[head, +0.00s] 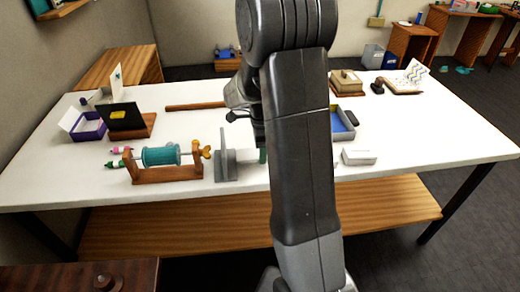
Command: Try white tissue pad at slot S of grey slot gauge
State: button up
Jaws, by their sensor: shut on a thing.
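The grey slot gauge (226,165) stands near the table's front edge, left of my arm, with an upright plate on a flat base. My gripper (238,106) is partly in view above and behind the gauge; my own arm covers most of it. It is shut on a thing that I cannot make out. A small green piece (263,156) shows at the left edge of my arm, beside the gauge; I cannot tell what it belongs to. A low white block (359,157) lies on the table right of my arm; I cannot tell whether it is the tissue pad. Slot S cannot be read.
Left of the gauge stands a wooden stand with a teal spool (161,156). A black panel (126,116) and a purple box (88,127) are further left. A grey tray (347,119) and a wooden block (346,83) stand right of my arm. The right front of the white table (430,150) is clear.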

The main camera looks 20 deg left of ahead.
jog(key=shift+r, duration=0.1)
notch_tip(320, 180, up, 9)
jog(key=p, duration=0.6)
jog(key=shift+p, duration=0.4)
